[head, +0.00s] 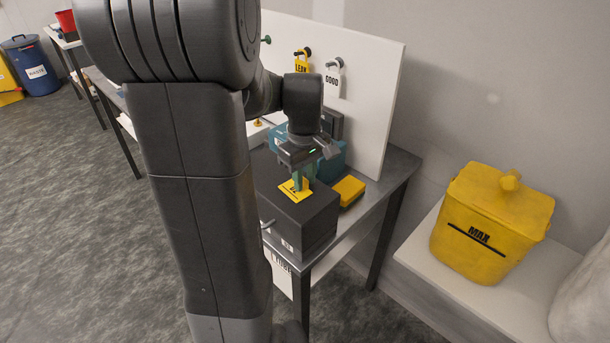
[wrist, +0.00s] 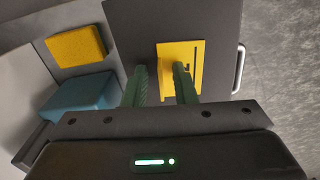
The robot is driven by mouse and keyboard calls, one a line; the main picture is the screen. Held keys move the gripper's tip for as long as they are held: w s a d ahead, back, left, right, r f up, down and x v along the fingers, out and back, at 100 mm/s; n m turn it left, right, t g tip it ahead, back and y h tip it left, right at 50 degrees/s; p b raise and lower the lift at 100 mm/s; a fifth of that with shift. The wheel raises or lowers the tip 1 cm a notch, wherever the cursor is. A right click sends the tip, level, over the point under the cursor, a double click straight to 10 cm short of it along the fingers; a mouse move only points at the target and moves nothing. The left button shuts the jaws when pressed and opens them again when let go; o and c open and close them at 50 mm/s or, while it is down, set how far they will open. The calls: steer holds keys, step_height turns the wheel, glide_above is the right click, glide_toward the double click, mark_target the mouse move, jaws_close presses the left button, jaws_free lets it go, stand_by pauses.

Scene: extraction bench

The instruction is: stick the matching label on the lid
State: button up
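A yellow label (head: 293,195) with dark marks lies on the dark lid of a box (head: 315,212) on the bench. In the wrist view the label (wrist: 192,55) lies flat near the middle of the dark lid (wrist: 135,22). My gripper (head: 301,183) is right over the label, pointing down. In the wrist view its two green fingers (wrist: 160,72) stand apart, one over the label and one beside its left edge. I see nothing gripped between them. Whether the fingertips touch the lid is unclear, and the fingers hide part of the label's print.
A yellow block (head: 349,190) and a teal box (head: 331,168) stand behind the dark box. A white board with a yellow tag (head: 301,65) and a white tag marked GOOD (head: 333,80) rises behind. A yellow MAX bin (head: 490,225) stands on the right shelf.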

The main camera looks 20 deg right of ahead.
step_height(320, 180, up, 14)
steer(key=shift+b, duration=0.35)
steer(key=shift+f, duration=0.1)
